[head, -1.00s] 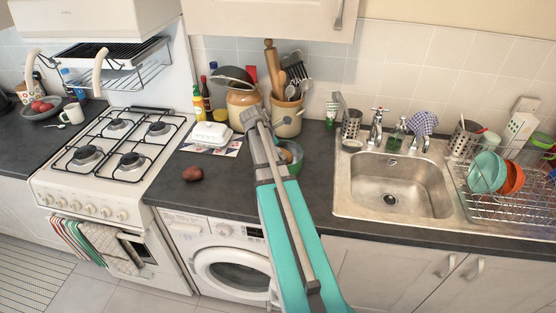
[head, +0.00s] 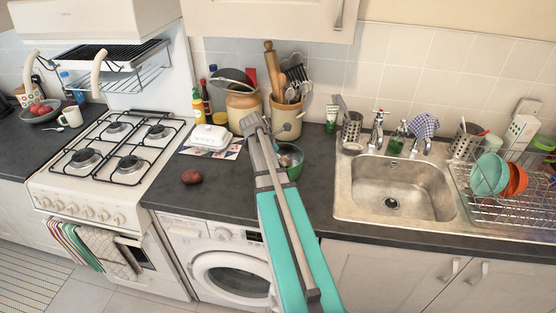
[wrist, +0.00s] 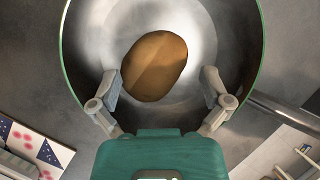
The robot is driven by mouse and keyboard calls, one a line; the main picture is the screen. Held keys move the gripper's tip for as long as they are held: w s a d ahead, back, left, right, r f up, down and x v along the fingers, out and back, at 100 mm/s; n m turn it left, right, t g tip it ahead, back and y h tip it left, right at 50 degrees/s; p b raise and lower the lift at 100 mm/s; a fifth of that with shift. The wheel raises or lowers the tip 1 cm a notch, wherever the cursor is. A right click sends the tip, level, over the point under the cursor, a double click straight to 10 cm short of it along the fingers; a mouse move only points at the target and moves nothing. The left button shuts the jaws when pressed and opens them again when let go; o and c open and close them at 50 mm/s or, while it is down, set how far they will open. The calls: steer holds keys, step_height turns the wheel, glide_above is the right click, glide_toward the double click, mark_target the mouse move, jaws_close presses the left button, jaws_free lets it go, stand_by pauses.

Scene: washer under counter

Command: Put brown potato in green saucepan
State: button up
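In the wrist view the green saucepan (wrist: 258,60) has a green rim and a shiny metal inside. A brown potato (wrist: 155,65) shows inside its rim; I cannot tell for sure that it rests on the bottom. My gripper (wrist: 161,84) is over the near part of the pan. Its fingers are spread on both sides of the potato, with a clear gap at the right finger. In the head view the saucepan (head: 294,171) stands on the counter, partly hidden by my arm, which also hides the gripper and this potato.
A reddish-brown potato-like thing (head: 192,177) lies on the counter near the stove. A white butter dish (head: 209,137), a utensil crock (head: 287,120) and a brown jar (head: 243,104) stand behind. The sink (head: 395,190) is at the right, the stove (head: 115,145) at the left.

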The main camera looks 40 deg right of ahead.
steer(key=shift+r, duration=0.1)
stand_by(0.3)
steer(key=p+v, duration=0.5)
steer(key=shift+d+r, duration=0.1)
steer(key=p+v, duration=0.6)
steer(key=v, duration=0.1)
stand_by(0.4)
stand_by(0.8)
steer(key=s+a+m+y, duration=0.1)
steer(key=s+a+m, duration=0.2)
steer(key=a, duration=0.7)
steer(key=s+a+f+m+t+y, duration=0.1)
steer(key=s+a+m+y, duration=0.1)
steer(key=a+m, duration=0.6)
steer(key=s+a+f+m+t+y, duration=0.1)
steer(key=s+a+m, duration=0.3)
steer(key=a, duration=0.9)
steer(key=shift+s+a+f+m+y, duration=0.15)
steer(key=shift+s+a+m+y, duration=0.1)
steer(key=shift+m+y, duration=0.4)
steer(key=shift+w, duration=0.1)
